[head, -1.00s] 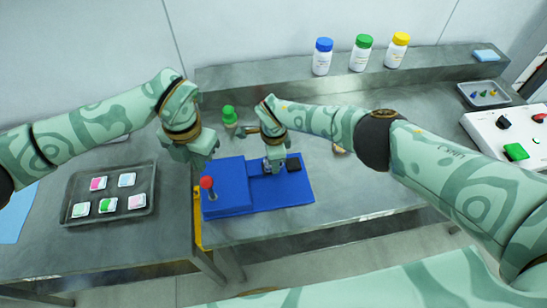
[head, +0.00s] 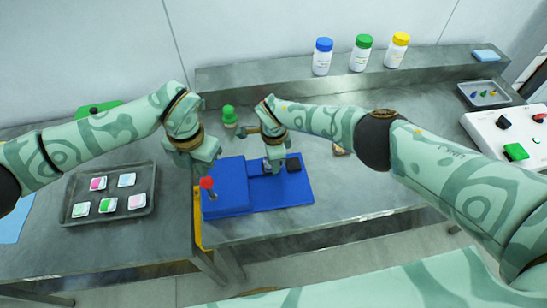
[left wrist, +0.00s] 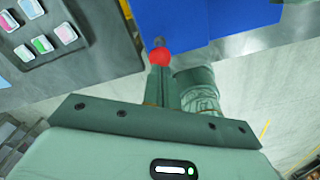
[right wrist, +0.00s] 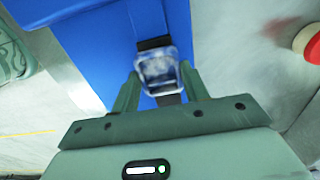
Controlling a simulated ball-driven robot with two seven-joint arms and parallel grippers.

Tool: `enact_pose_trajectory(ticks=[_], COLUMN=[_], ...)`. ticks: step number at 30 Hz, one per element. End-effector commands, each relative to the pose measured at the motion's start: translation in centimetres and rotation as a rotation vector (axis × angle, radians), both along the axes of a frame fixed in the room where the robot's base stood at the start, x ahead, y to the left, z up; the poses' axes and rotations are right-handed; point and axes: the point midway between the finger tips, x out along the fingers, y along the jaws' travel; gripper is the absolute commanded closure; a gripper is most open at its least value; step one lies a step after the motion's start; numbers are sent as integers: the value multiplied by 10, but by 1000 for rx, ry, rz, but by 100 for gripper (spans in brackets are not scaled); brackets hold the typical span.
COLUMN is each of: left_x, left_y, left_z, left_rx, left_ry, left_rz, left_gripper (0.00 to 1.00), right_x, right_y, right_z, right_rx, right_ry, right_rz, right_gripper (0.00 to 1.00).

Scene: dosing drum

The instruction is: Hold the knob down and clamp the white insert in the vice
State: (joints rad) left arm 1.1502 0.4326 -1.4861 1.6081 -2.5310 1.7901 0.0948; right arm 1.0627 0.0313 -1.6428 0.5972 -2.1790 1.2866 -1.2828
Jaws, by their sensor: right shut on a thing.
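The blue vice (head: 232,203) stands on the grey bench, with a black jaw block (head: 293,165) at its right. Its red knob (head: 207,183) sits on a short metal stem at the left end. My left gripper (left wrist: 160,70) has its fingers together, with the tips close to the red knob (left wrist: 160,57); contact cannot be told. My right gripper (right wrist: 160,82) is shut on the whitish, see-through insert (right wrist: 160,68), between the fingers over the vice's dark jaws (right wrist: 153,43). In the head view the right gripper (head: 272,168) mostly hides the insert.
A tray (head: 150,205) with several small coloured packets lies left of the vice. A green-capped bottle (head: 229,117) stands behind the vice. More capped bottles (head: 362,55) stand on the back shelf. A white control box (head: 490,130) is at the right.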

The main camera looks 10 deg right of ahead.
Motion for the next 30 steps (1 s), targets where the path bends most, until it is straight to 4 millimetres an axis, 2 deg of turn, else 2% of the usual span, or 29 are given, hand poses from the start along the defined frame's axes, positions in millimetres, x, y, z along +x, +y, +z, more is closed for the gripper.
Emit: enact_pose_trajectory(ticks=[8,18,30], left_x=[0,0,0], left_y=[0,0,0], left_z=[-3,-21,-23], left_rx=[0,1,0], left_ry=[1,1,0], left_rz=[0,1,0], left_gripper=[100,100,100], right_x=[0,0,0], right_y=[0,0,0], right_z=[0,0,0], right_rx=[0,0,0], right_ry=[0,0,0], right_rz=[0,0,0], right_gripper=[77,77,77])
